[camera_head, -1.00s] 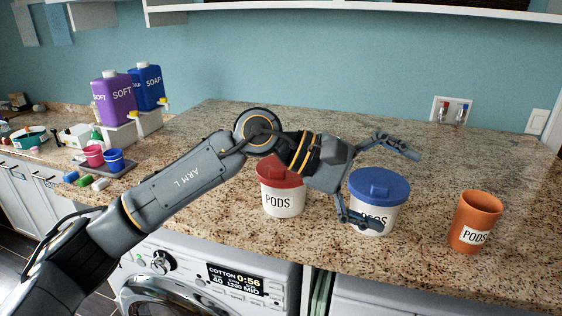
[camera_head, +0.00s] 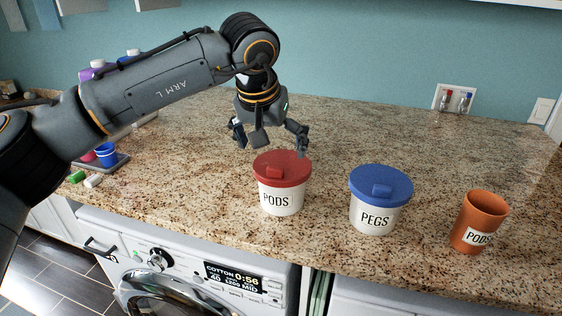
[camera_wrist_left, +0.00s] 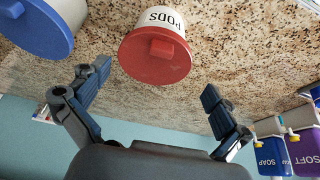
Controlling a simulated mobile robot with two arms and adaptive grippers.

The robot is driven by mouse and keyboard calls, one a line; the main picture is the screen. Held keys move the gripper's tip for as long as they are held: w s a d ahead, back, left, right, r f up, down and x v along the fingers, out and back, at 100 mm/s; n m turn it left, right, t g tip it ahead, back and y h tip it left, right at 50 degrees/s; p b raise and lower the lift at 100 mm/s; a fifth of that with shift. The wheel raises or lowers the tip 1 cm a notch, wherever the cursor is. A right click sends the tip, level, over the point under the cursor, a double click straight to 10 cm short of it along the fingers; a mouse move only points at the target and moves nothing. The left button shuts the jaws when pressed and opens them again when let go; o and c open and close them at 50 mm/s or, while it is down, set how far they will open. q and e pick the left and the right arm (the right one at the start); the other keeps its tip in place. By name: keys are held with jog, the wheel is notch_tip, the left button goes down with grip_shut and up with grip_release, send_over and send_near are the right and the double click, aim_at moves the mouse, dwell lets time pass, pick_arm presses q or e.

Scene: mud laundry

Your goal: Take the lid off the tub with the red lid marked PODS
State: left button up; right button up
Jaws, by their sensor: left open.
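The white tub marked PODS (camera_head: 280,201) stands upright on the granite counter, with its red lid (camera_head: 282,167) on top. In the left wrist view the red lid (camera_wrist_left: 155,58) shows close, with its raised handle, beyond and between the two fingers. My left gripper (camera_head: 270,143) points down above and just behind the lid, open and empty. Its fingers (camera_wrist_left: 155,95) are spread wide in the wrist view and appear apart from the lid. My right gripper is not in view.
A white tub marked PEGS with a blue lid (camera_head: 381,184) stands right of the PODS tub. An orange cup marked PODS (camera_head: 477,222) is farther right. The counter behind them is clear. A washing machine (camera_head: 190,270) is below the front edge.

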aim_at(275, 168)
pick_arm(q)
jog(key=shift+w+d+f, duration=0.1)
jog(key=shift+w+f, duration=0.1)
jog(key=shift+f, duration=0.35)
jog(key=shift+f+p, duration=0.3)
jog(key=shift+p, duration=0.2)
jog(key=p+x, duration=0.2)
jog(key=x, duration=0.1)
jog(key=shift+f, duration=0.25)
jog(key=shift+w+f, duration=0.3)
jog(key=shift+f, duration=0.2)
jog(key=shift+s, duration=0.1)
jog(key=c, duration=1.4)
jog(key=shift+s, duration=0.1)
jog(key=c, duration=0.6)
